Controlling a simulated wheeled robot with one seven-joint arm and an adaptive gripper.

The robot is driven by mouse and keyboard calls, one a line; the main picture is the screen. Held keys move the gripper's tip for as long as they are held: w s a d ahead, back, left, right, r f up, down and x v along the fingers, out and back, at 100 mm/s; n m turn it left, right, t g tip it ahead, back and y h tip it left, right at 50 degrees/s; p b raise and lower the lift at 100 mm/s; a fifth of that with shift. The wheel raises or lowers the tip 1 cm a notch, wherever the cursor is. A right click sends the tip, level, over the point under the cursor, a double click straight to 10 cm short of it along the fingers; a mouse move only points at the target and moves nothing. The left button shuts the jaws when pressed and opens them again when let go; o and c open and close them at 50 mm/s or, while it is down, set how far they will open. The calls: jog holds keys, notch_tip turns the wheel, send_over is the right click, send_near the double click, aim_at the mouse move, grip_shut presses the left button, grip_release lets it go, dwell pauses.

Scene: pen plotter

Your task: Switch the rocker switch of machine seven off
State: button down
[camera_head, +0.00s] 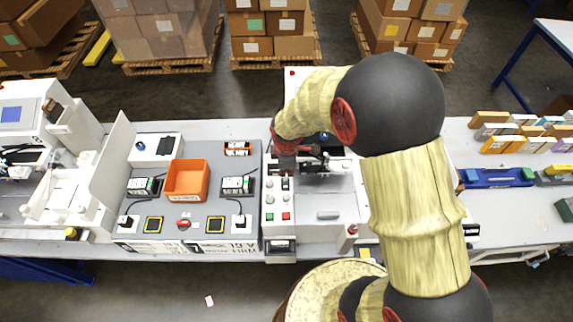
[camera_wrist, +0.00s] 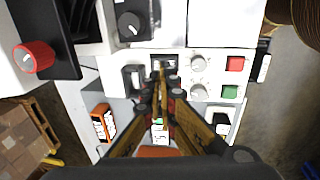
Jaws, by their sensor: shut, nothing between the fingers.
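The light control panel (camera_head: 277,207) of the machine in front of me carries knobs, a red button (camera_head: 285,216) and a green button (camera_head: 270,216). In the wrist view a small dark switch-like part (camera_wrist: 165,61) sits beside the pale knobs; it looks like the rocker switch. My gripper (camera_wrist: 160,73) is shut and empty, its fingertips at this part and covering some of it. I cannot tell whether they touch it, nor which way it is set. In the head view my gripper (camera_head: 287,168) is above the panel's far end, mostly hidden by my wrist.
A black fitting (camera_wrist: 134,79) sits close beside the fingertips, and a black knob (camera_wrist: 129,25) is near it. An orange bin (camera_head: 187,179) stands on the grey board to the left. A red-topped post (camera_head: 352,230) is at the machine's front right.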

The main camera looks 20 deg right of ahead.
aim_at(287, 186)
jog(key=shift+w+d+f, duration=0.1)
jog(key=shift+w+f, duration=0.05)
jog(key=shift+f, duration=0.9)
jog(key=shift+w+f, duration=0.15)
jog(key=shift+f, duration=0.85)
jog(key=shift+w+d+f, duration=0.1)
jog(key=shift+w+f, duration=0.05)
jog(key=shift+f, duration=0.9)
jog(key=shift+p, duration=0.4)
jog(key=shift+w+f+g+p, duration=0.15)
jog(key=shift+f+g+p, duration=0.05)
jog(key=shift+g+p, duration=0.3)
jog(key=shift+f, duration=0.15)
jog(key=shift+s+a, duration=0.2)
jog(key=shift+s, duration=0.65)
